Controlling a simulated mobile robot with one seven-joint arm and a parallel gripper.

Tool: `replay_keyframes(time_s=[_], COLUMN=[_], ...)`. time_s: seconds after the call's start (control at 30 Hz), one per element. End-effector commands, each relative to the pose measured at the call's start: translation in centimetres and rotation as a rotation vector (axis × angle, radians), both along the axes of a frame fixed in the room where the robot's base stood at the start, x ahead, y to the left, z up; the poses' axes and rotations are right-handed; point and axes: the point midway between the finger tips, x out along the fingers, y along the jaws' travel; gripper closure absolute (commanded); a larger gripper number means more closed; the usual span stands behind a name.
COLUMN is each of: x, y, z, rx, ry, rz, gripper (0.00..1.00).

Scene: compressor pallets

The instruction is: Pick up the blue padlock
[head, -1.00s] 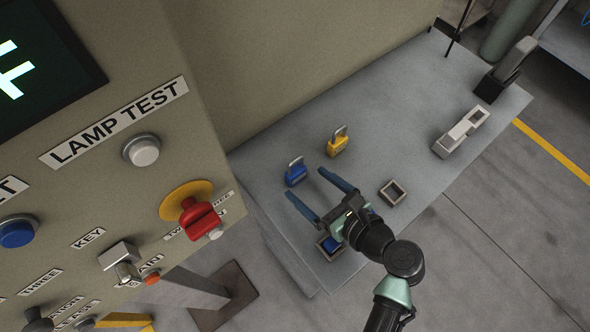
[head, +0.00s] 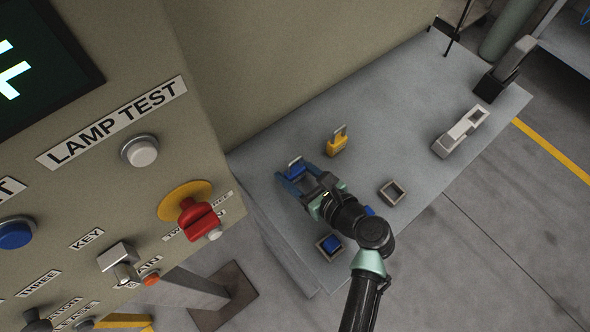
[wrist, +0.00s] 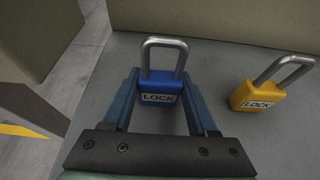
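The blue padlock (head: 295,167) stands on the grey table top with its metal shackle up. In the wrist view the blue padlock (wrist: 160,88) faces me with its LOCK label, between the two fingers. My gripper (head: 293,173) is low over the table with one finger on each side of the padlock body. In the wrist view the gripper (wrist: 160,80) looks open, with a narrow gap between the fingers and the lower body. Whether a fingertip touches the padlock cannot be made out.
A yellow padlock (head: 337,146) stands close by on the right. Square frames (head: 392,193) lie nearer the table's front edge, one holding a blue block (head: 331,244). A grey block fixture (head: 460,133) is farther right. The control panel (head: 110,190) rises on the left.

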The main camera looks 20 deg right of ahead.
Motion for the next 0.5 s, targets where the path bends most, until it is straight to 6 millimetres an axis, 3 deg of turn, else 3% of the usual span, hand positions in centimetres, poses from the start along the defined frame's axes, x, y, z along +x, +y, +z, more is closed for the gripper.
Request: replay_keyframes(time_s=[0.03, 0.3, 0.5], x=[-0.01, -0.03, 0.00], y=[0.00, -0.01, -0.02], z=[-0.01, 0.01, 0.08], rx=[0.000, 0.000, 0.000], ry=[0.000, 0.000, -0.001], rz=[0.000, 0.000, 0.000], gripper=[0.53, 1.00, 1.00])
